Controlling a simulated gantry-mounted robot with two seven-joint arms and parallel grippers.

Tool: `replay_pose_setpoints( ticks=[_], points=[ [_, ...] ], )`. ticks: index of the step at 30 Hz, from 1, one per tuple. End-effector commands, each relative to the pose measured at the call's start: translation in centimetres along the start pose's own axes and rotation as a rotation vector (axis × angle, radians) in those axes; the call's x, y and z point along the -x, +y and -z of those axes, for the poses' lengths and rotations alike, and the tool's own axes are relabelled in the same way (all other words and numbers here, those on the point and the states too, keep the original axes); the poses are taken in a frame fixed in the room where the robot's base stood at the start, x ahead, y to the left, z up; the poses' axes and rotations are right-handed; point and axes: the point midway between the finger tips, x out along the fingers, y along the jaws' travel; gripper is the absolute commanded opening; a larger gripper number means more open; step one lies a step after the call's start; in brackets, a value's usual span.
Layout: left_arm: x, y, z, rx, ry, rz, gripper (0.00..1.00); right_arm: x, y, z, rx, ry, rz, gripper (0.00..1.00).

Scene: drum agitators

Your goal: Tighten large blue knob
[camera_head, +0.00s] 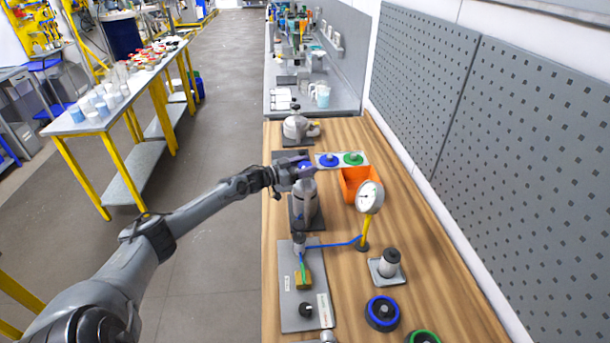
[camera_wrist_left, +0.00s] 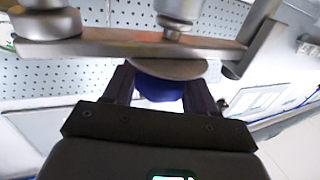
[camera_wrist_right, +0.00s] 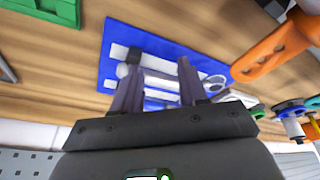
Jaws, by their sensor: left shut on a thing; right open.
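The large blue knob (camera_wrist_left: 158,88) shows in the left wrist view between the fingers of my left gripper (camera_wrist_left: 158,92), against a round metal disc (camera_wrist_left: 165,67). My left gripper is shut on it. In the head view my left gripper (camera_head: 303,172) is at the top of a grey cylindrical device (camera_head: 305,205), and only a little blue of the knob shows. My right gripper (camera_wrist_right: 160,88) is open in the right wrist view, with its fingers in front of a blue mat (camera_wrist_right: 115,75) holding metal parts.
A gauge (camera_head: 369,196) on a yellow stem stands right of the device, near an orange bin (camera_head: 352,182). A panel with blue and green discs (camera_head: 341,160) lies behind. A blue-ringed wheel (camera_head: 382,313) and a grey plate (camera_head: 295,320) are nearer on the wooden bench.

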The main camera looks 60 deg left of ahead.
Motion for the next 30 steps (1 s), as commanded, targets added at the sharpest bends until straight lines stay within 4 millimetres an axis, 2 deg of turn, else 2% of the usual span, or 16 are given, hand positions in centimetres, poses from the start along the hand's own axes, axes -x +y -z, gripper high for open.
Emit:
replay_pose_setpoints(
  ticks=[1, 6, 20, 21, 24, 25, 30],
  points=[
    [0.0, -0.1, -0.2, -0.004, 0.005, -0.019, 0.26, -1.1, 0.0, -0.4, 0.002, -0.001, -0.001, 0.43],
    [-0.1, 0.0, 0.0, -0.003, 0.004, -0.066, 0.26, -2.0, 0.1, -0.7, 0.006, -0.001, -0.004, 0.43],
    [-0.1, 0.0, 0.3, -0.002, 0.004, -0.083, 0.26, -2.1, 0.0, -0.7, 0.004, -0.001, -0.003, 0.43],
    [-0.1, 0.0, 0.3, -0.002, 0.005, -0.083, 0.58, -2.1, 0.0, -0.7, 0.004, -0.001, -0.003, 0.43],
    [-0.1, 0.0, 0.3, -0.002, 0.004, -0.082, 0.74, -2.1, 0.0, -0.7, 0.002, 0.0, -0.002, 0.43],
    [-0.1, 0.0, 0.3, -0.002, 0.004, -0.082, 0.77, -2.1, 0.0, -0.7, 0.001, 0.0, -0.001, 0.43],
    [0.0, 0.0, 0.2, -0.001, 0.002, -0.081, 0.77, -2.1, -0.1, -0.7, -0.002, 0.0, 0.002, 0.43]
  ],
)
